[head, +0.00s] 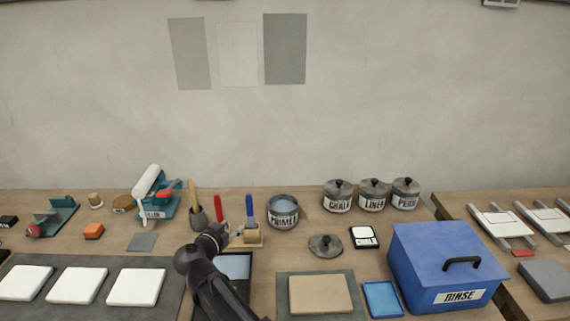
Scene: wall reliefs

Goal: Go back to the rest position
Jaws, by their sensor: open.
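My gripper (232,238) is at the end of my dark arm, which reaches in from the bottom edge of the head view. It is over the middle of the workbench, near a small wooden holder (248,241) with a red-handled and a blue-handled tool. The gripper is small in the picture, and I see nothing held in it. I cannot tell whether it touches the holder. My arm partly hides a dark tray (236,266) below it.
An open primer pot (283,213) stands right of the gripper, with a loose lid (325,245) nearby. A blue rinse box (446,268) fills the right. Lidded pots (372,194) stand behind. White tiles (76,286) lie at left. The space above the bench is clear.

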